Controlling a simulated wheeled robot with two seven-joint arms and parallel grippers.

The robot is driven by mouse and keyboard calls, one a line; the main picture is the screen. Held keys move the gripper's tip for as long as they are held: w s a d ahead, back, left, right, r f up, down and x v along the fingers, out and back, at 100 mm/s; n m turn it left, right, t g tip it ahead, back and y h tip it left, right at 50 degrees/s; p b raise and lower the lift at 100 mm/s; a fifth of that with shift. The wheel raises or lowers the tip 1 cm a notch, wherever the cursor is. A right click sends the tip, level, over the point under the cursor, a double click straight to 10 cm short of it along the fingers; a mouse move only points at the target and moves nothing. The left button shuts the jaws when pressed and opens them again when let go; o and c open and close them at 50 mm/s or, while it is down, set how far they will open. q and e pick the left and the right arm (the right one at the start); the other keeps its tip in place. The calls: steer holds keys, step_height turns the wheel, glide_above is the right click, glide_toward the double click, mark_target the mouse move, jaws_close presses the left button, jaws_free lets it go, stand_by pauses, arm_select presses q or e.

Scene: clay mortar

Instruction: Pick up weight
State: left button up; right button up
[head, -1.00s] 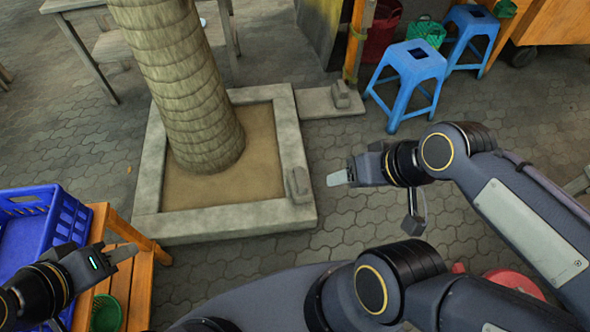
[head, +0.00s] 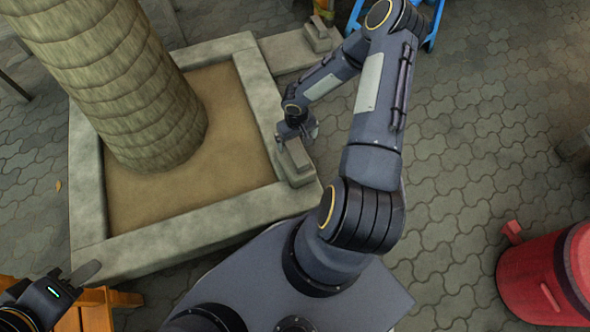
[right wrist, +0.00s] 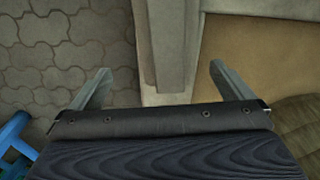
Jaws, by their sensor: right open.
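A grey stone weight (head: 297,158) with a raised narrow grip lies on the right rim of the square planter (head: 262,110). My right gripper (head: 291,137) is over the far end of this weight. In the right wrist view the weight (right wrist: 166,50) lies between the two spread fingers of my right gripper (right wrist: 160,84), with room on both sides. The fingers are open and hold nothing. A second similar weight (head: 317,40) sits on a slab farther back. My left gripper (head: 82,276) is at the lower left, away from the weights; its jaw opening is unclear.
A thick tree trunk (head: 120,85) rises from the planter's sand. A red container (head: 548,275) stands at the lower right and a blue stool (head: 432,28) at the top. An orange wooden stand (head: 95,305) is under my left gripper. Paving at right is mostly clear.

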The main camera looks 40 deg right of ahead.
mark_target(295, 156)
steer(key=f+b, duration=0.1)
steer(key=f, duration=0.2)
steer(key=f+b, duration=0.1)
steer(key=f, duration=0.3)
steer(key=a+f+b, duration=0.1)
steer(key=f+b, duration=0.1)
steer(key=f, duration=0.1)
steer(key=shift+s+f, duration=0.2)
steer(key=shift+f, duration=0.1)
steer(key=c, duration=1.7)
steer(key=shift+w+r, duration=0.1)
steer(key=shift+w, duration=0.05)
steer(key=shift+c, duration=0.9)
steer(key=shift+r, duration=0.1)
